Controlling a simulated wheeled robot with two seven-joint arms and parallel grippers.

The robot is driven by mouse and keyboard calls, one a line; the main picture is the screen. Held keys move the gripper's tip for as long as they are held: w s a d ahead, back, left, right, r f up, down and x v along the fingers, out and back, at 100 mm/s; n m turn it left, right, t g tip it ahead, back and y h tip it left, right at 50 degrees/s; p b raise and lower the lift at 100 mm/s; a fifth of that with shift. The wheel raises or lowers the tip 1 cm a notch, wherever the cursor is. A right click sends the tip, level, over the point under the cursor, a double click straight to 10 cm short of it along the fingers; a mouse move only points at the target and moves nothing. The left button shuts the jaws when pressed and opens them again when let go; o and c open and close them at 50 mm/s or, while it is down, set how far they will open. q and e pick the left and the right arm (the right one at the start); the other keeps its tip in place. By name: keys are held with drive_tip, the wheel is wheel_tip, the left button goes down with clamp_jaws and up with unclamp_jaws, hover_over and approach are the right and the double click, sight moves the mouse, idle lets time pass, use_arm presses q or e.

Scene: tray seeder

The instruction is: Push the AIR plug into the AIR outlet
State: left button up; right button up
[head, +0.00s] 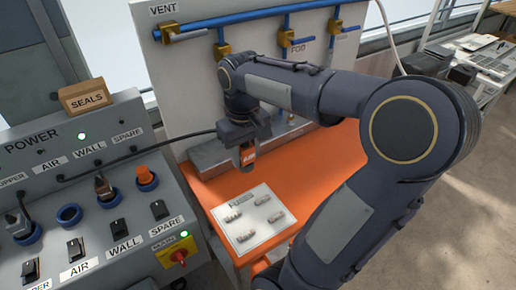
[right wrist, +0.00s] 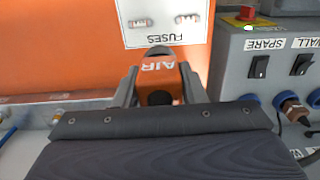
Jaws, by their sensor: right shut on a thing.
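The orange AIR plug (head: 247,156) hangs from my right gripper (head: 246,148) above the orange bench in the head view. In the right wrist view the plug (right wrist: 158,80), with its AIR lettering upside down, sits between the two fingers of my right gripper (right wrist: 157,88), which is shut on it. The AIR outlet (head: 69,215) is an empty blue ring on the sloped grey power panel at left, well apart from the plug. The plug's tip is hard to make out. My left gripper is not in view.
The power panel (head: 100,235) has a dark plug (head: 103,186) in the WALL outlet, a corded plug (head: 17,225) at its left, and an orange piece (head: 146,176) at SPARE. A white fuses card (head: 250,220) lies on the orange bench (head: 330,150). A SEALS box (head: 86,97) sits on the panel.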

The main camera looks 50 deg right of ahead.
drive_tip(key=w+a+p, duration=1.2)
drive_tip(key=w+a, duration=2.1)
drive_tip(key=a, duration=0.4)
drive_tip(key=shift+w+a+f, duration=0.25)
drive_tip(key=shift+w+f, duration=0.05)
drive_tip(key=shift+w, duration=0.05)
idle(0.4)
drive_tip(key=shift+f, duration=0.1)
drive_tip(key=shift+f+b, duration=2.4)
drive_tip(key=shift+f, duration=3)
